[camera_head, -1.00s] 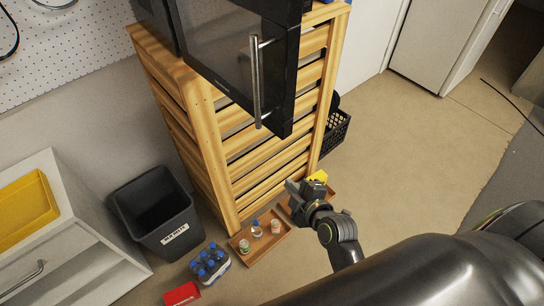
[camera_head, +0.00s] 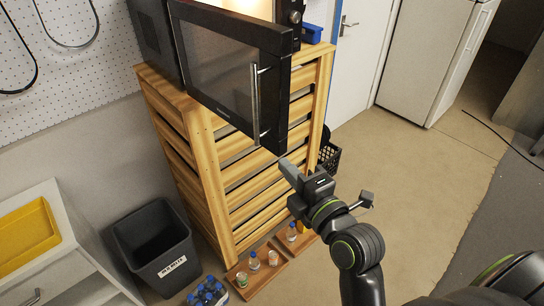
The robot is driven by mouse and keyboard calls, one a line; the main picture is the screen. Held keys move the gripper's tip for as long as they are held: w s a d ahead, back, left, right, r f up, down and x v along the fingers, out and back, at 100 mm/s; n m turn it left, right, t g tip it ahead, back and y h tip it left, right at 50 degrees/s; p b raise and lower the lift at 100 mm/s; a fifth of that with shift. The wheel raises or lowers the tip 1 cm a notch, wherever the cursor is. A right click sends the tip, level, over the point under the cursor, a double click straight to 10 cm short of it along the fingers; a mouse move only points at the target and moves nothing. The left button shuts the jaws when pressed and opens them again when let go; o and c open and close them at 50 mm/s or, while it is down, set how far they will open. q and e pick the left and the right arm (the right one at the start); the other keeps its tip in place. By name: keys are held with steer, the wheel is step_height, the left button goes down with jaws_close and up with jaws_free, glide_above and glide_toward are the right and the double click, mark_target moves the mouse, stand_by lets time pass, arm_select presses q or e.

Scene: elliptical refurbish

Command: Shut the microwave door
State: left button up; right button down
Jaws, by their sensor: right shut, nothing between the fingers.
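The black microwave (camera_head: 152,38) stands on top of a slatted wooden cabinet. Its dark glass door (camera_head: 215,72) hangs open toward me, and warm light shows in the opening above it. A vertical silver handle (camera_head: 255,104) is on the door's right part. My right gripper (camera_head: 285,166) is shut and empty. In the picture it is just below the door's lower right corner, in front of the cabinet slats. I cannot tell whether it touches the door. My left gripper is not in view.
The wooden cabinet (camera_head: 208,150) stands against the pegboard wall. A black bin (camera_head: 155,246), blue-capped bottles (camera_head: 208,292) and wooden trays (camera_head: 262,272) with small bottles are on the floor. A black crate (camera_head: 329,157) is beside the cabinet.

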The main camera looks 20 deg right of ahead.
mark_target(273, 150)
steer(key=w+b, duration=0.3)
steer(key=w+a+b, duration=0.1)
steer(key=w, duration=0.1)
steer(key=shift+w, duration=0.75)
steer(key=shift+w+d, duration=0.1)
steer(key=shift+d, duration=0.05)
